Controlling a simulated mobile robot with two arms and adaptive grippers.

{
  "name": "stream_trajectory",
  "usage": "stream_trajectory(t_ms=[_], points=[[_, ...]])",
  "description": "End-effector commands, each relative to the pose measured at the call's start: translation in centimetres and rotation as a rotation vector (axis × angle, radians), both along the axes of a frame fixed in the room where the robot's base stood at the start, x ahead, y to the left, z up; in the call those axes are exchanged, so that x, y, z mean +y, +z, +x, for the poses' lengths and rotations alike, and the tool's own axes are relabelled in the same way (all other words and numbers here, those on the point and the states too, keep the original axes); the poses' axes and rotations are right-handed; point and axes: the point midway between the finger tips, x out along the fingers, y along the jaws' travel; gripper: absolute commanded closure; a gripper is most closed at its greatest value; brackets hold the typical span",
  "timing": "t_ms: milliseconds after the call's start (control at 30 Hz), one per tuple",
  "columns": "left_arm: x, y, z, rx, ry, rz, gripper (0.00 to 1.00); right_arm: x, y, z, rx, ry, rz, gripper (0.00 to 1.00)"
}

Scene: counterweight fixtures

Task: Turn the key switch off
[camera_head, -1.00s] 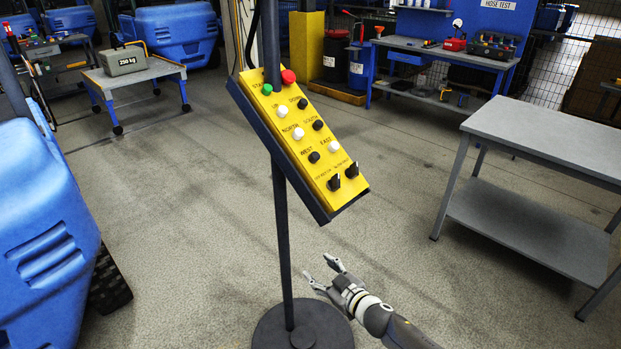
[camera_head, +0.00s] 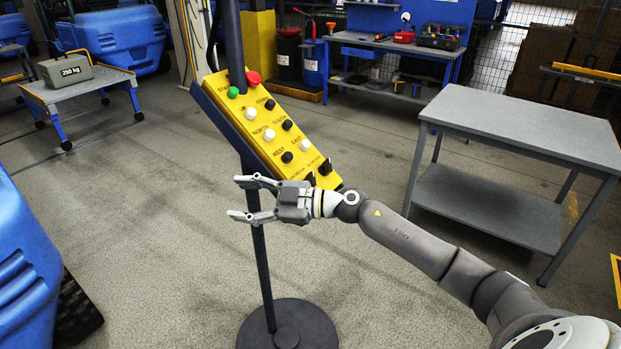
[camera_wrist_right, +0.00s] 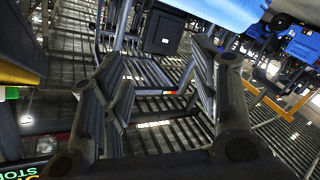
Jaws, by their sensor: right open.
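The yellow control panel (camera_head: 262,126) is tilted on a dark post with a round base (camera_head: 287,325). Its lower end has two black rotary switches, one at the right (camera_head: 325,167) and one at the left (camera_head: 310,178), partly hidden behind my right gripper. I cannot tell which is the key switch, and their labels are too small to read. My right gripper (camera_head: 236,198) is open and empty, its fingers pointing left across the post, just below the panel's lower end. Its spread fingers also show in the right wrist view (camera_wrist_right: 165,95). My left gripper is not in view.
Higher on the panel are a red button (camera_head: 253,77), a green button (camera_head: 233,92) and several black and white buttons. A grey table (camera_head: 520,128) stands at the right. A blue machine (camera_head: 25,270) is at the left. The floor around the post is clear.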

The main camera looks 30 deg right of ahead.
Motion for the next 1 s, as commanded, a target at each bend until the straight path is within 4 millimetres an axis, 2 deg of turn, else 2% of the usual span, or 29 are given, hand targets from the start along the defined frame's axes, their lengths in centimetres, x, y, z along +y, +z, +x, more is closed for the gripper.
stream_trajectory(t_ms=[33, 167, 267, 400, 533, 633, 767, 1000], points=[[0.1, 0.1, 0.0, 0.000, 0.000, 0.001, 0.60, -0.4, 1.8, -0.5, 0.010, 0.054, -0.087, 0.45], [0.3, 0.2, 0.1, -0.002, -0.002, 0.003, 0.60, -3.0, 3.6, -2.3, 0.134, 0.114, -0.333, 0.45], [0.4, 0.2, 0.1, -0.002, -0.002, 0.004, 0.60, -7.1, 4.6, -3.4, 0.262, 0.055, -0.515, 0.45], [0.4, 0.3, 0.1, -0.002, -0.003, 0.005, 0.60, -13.5, 6.2, -4.9, 0.425, -0.120, -0.690, 0.45], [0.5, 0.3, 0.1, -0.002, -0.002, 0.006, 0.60, -17.5, 7.5, -6.0, 0.517, -0.261, -0.763, 0.45], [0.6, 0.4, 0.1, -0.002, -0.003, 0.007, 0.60, -18.9, 7.9, -6.3, 0.549, -0.313, -0.781, 0.45], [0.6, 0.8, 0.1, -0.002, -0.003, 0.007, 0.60, -18.9, 7.2, -5.9, 0.559, -0.321, -0.784, 0.45], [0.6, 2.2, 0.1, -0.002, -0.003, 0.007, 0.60, -18.0, 3.7, -3.5, 0.560, -0.317, -0.782, 0.45]])
